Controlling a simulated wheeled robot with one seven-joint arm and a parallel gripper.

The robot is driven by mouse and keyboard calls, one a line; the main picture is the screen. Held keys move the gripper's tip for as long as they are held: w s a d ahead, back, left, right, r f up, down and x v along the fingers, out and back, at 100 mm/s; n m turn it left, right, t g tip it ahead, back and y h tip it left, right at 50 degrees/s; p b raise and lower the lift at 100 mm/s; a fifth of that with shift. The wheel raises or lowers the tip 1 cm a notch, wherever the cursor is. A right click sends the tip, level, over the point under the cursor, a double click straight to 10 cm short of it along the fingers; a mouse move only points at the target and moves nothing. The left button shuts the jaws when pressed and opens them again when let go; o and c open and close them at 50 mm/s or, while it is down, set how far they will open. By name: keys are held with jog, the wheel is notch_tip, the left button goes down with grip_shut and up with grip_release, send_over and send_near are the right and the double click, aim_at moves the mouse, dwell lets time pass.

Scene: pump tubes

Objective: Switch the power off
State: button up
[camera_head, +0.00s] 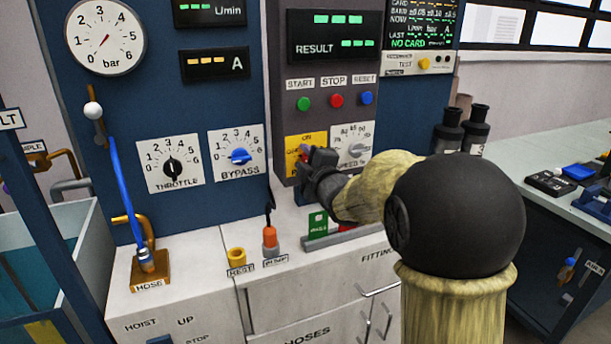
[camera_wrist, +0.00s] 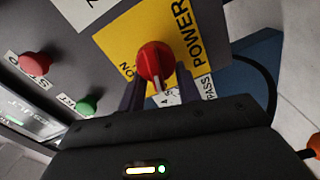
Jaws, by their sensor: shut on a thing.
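The red power knob (camera_wrist: 154,60) sits on a yellow plate (camera_wrist: 120,42) marked POWER and ON in the wrist view. A white pointer line shows on the knob's near side. My gripper (camera_wrist: 159,88) is at the knob, with one dark finger on each side, shut on it. In the head view my gripper (camera_head: 306,158) reaches the yellow plate (camera_head: 293,142) on the grey panel. There my gripper and arm hide most of the plate and the knob. The OFF mark cannot be made out.
The grey speed dial (camera_head: 355,150) is close on the right of my gripper. The start (camera_head: 304,103), stop (camera_head: 337,100) and reset (camera_head: 366,97) buttons are just above. The blue bypass knob (camera_head: 240,156) is to the left. A green tag (camera_head: 318,223) stands on the counter below.

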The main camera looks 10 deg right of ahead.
jog(key=shift+f+n+b, duration=0.6)
jog(key=shift+n+b, duration=0.4)
jog(key=shift+b, duration=0.25)
jog(key=shift+d+r+n+b, duration=0.1)
jog(key=shift+n+b, duration=0.3)
jog(key=shift+r, duration=0.1)
jog(key=o, duration=1)
jog(key=shift+c, duration=0.2)
jog(key=shift+r, duration=0.1)
